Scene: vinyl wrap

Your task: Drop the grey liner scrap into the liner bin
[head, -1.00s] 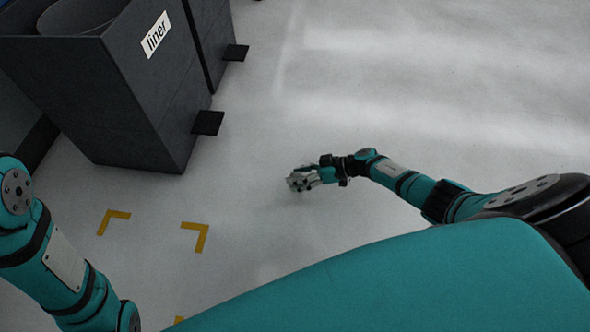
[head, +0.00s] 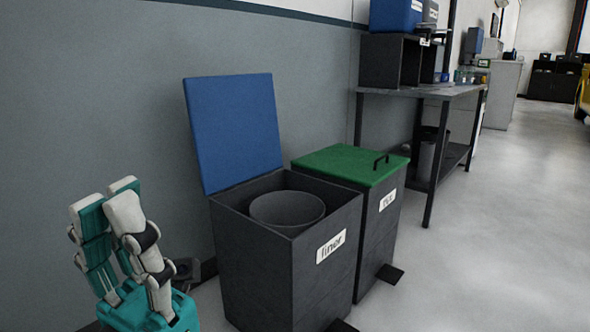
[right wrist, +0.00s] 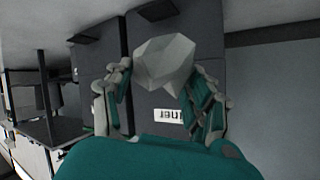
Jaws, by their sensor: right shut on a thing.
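The liner bin (head: 290,283) is a dark grey box with a white "liner" label, in the middle of the head view. Its blue lid (head: 233,130) stands open against the wall, and a round grey opening (head: 287,208) shows inside. In the right wrist view, my right gripper (right wrist: 163,72) is shut on the grey liner scrap (right wrist: 165,60), a pale crumpled lump. The liner bin's label (right wrist: 171,116) shows upside down beyond it. My right gripper is out of the head view.
A second dark bin with a shut green lid (head: 352,164) stands right beside the liner bin. Black pedals (head: 389,274) stick out at the bins' front. A workbench (head: 425,91) stands behind. The floor (head: 490,240) to the right is clear.

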